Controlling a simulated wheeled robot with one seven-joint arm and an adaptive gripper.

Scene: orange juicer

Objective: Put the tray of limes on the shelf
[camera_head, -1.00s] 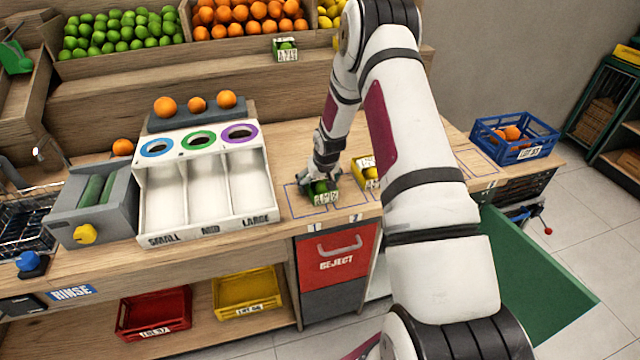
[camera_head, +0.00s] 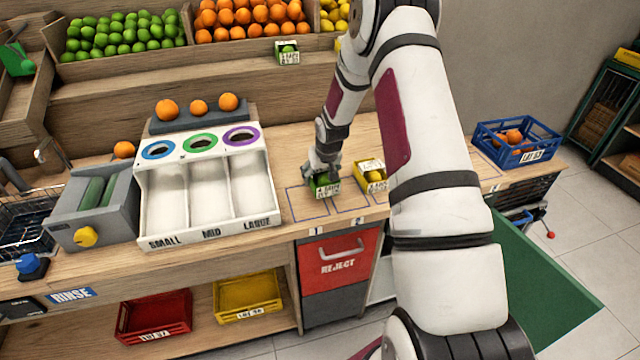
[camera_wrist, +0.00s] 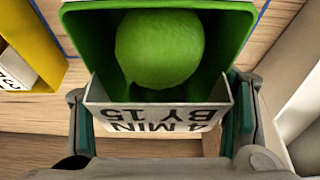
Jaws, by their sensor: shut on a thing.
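My gripper (camera_head: 323,172) is shut on a small green tray of limes (camera_head: 321,189) with a white label, above the counter by the back right of the outlined square marked 1. In the wrist view the fingers grip the labelled front of the green tray (camera_wrist: 75,30), and one lime (camera_wrist: 160,48) shows inside. I cannot tell clearly how high the tray is. The wooden shelf (camera_head: 200,78) runs behind the counter, below the fruit bins. A similar small green tray (camera_head: 287,58) stands on it.
A yellow tray (camera_head: 361,164) with yellow fruit sits just right of the held tray. A white sorting chute (camera_head: 205,205) stands to the left, with oranges behind it. A blue crate (camera_head: 545,145) of oranges is at the right. The shelf left of its small tray is clear.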

